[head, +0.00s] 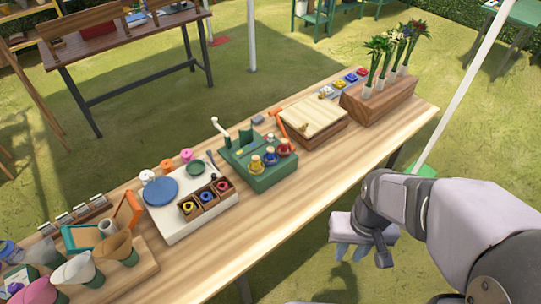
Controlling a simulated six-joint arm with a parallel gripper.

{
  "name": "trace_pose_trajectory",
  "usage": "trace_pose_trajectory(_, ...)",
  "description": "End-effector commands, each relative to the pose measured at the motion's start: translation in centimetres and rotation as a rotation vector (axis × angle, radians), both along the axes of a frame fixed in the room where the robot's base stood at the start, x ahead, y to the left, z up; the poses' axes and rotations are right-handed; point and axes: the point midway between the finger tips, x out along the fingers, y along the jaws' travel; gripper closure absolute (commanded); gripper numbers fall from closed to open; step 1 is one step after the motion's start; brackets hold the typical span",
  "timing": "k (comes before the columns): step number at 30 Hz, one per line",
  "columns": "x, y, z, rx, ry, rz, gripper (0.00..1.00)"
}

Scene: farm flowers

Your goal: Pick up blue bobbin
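Two blue things look like spools, and I cannot tell for sure which is the bobbin. One blue spool-like piece (270,157) stands upright on the green stand (262,183), between a yellow one (257,164) and a red one (285,148). A blue ring-shaped piece (207,197) sits in the middle compartment of a small wooden box (212,207), between yellow and red ones. My gripper (356,252) hangs off the table's front edge at the right, pointing down, well apart from both. Its pale fingers are small and partly hidden, so their opening is unclear.
The green stand and a white board (180,232) sit mid-table. A wooden crate (310,122) and a block with flowers (378,103) stand to the right. Cones on a wooden board (142,268) fill the left end. The table's front strip (310,200) is clear.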

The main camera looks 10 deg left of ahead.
Motion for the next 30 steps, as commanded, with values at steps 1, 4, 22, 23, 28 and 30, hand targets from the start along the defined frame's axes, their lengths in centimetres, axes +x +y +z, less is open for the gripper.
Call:
trace_pose_trajectory(1, 0.0, 0.0, 0.0, 0.0, 0.0, 0.0, 0.75)
trace_pose_trajectory(4, 0.0, 0.0, 0.0, 0.0, 0.0, 0.0, 0.75)
trace_pose_trajectory(22, 20.0, 9.9, -10.3, 0.113, -0.559, 0.084, 0.75)
trace_pose_trajectory(23, 21.5, 10.8, -10.8, 0.118, -0.608, 0.086, 0.75)
trace_pose_trajectory(28, 28.4, 15.2, -13.6, 0.126, -0.878, 0.083, 0.75)
trace_pose_trajectory(30, 30.6, 16.9, -14.5, 0.12, -0.991, 0.078, 0.75)
